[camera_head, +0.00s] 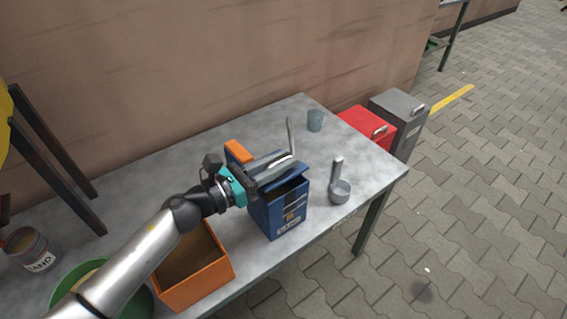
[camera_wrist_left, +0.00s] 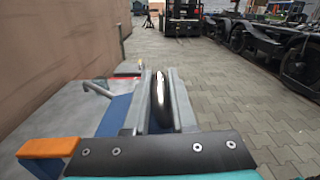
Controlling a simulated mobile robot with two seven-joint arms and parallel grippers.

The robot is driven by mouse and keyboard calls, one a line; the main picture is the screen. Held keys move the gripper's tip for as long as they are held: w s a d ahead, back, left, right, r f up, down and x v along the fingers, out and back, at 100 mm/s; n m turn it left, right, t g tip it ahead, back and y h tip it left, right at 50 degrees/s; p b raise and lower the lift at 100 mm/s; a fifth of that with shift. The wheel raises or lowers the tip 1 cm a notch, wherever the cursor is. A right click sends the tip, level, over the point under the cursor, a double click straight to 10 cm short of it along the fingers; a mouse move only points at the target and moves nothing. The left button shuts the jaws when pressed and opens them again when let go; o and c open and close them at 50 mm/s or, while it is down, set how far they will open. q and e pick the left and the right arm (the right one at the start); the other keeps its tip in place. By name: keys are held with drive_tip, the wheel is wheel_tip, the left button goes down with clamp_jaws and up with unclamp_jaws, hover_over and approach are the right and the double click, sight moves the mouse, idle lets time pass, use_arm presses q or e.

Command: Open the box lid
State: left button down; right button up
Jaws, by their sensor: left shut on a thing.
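The blue box (camera_head: 278,219) stands near the front edge of the grey table, with a label on its front. A dark gap shows under its blue lid (camera_head: 303,166), so the lid looks at least partly raised; the arm hides much of it. My left gripper (camera_head: 288,161) is above the box, with its fingers over the lid. My right gripper is not in view.
An orange open box (camera_head: 205,286) stands left of the blue box. A metal scoop (camera_head: 340,191) is to its right, and a cup (camera_head: 315,121) is further back. Red (camera_head: 362,122) and grey (camera_head: 398,110) boxes stand beyond the table's right end. A wall runs behind.

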use_arm(q)
drive_tip(key=w+a+r+n+p, duration=0.1)
drive_tip(key=n, duration=0.1)
drive_tip(key=w+a+r+n+p, duration=0.1)
drive_tip(key=n, duration=0.1)
drive_tip(key=shift+w+r, duration=0.35)
drive_tip(key=shift+r, duration=0.05)
drive_tip(key=shift+w+a+r+n+p, duration=0.2)
drive_tip(key=shift+w+n+p, duration=0.1)
drive_tip(key=shift+n, duration=0.4)
drive_tip(key=shift+w+a+r+n, duration=0.15)
drive_tip(key=shift+w+a+n, duration=0.25)
drive_tip(key=shift+n, duration=0.3)
drive_tip(key=shift+w+a+n, duration=0.25)
drive_tip(key=shift+w+n, duration=0.25)
drive_tip(key=shift+n, duration=0.2)
drive_tip(key=shift+w+a+r, duration=0.1)
drive_tip(key=shift+w+a, duration=0.25)
drive_tip(key=shift+w, duration=0.05)
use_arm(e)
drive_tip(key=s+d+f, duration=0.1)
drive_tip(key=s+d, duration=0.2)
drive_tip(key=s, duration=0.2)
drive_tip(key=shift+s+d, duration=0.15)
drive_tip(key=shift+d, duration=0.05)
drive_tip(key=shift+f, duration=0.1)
